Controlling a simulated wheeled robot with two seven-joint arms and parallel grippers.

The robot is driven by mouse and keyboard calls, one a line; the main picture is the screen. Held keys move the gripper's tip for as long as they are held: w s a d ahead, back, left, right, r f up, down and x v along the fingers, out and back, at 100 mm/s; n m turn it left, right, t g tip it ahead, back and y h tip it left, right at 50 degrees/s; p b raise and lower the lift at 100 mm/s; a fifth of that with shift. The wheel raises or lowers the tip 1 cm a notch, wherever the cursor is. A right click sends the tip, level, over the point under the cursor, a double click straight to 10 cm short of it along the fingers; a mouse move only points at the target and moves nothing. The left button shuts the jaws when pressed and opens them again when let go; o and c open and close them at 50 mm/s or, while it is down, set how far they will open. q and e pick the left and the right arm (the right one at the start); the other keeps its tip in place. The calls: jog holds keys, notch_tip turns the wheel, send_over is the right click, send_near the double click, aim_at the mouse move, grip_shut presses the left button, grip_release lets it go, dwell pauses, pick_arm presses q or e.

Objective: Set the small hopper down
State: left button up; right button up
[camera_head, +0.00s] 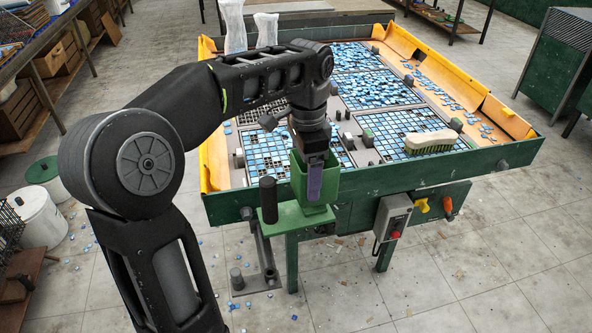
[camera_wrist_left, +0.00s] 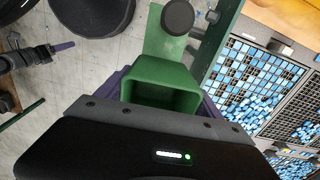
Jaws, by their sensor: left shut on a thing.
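The small hopper is a green, open-topped box (camera_head: 299,178) at the front edge of the sheeting table in the head view. My left gripper (camera_head: 318,178) reaches down over it, with a purple finger against its outer face. In the left wrist view the hopper (camera_wrist_left: 160,97) shows its open mouth, with purple fingers on both sides. The gripper is shut on it. The hopper is right above a green bracket plate (camera_head: 292,220); I cannot tell whether its base touches. A dark arm end with a purple tip (camera_wrist_left: 62,47), likely my right gripper, shows in the wrist view.
A black upright cylinder (camera_head: 268,200) stands on the bracket close left of the hopper. The table (camera_head: 480,160) behind holds blue tile grids and a brush (camera_head: 430,142). A grey switch box (camera_head: 393,217) hangs on the front.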

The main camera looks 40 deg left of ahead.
pick_arm(q)
jog(key=w+d+f+n, duration=0.3)
jog(key=w+d+f, duration=0.1)
jog(key=d, duration=0.3)
jog(key=w+d+f+n, duration=0.4)
jog(key=d, duration=0.3)
jog(key=shift+d, duration=0.3)
jog(key=shift+f, duration=0.1)
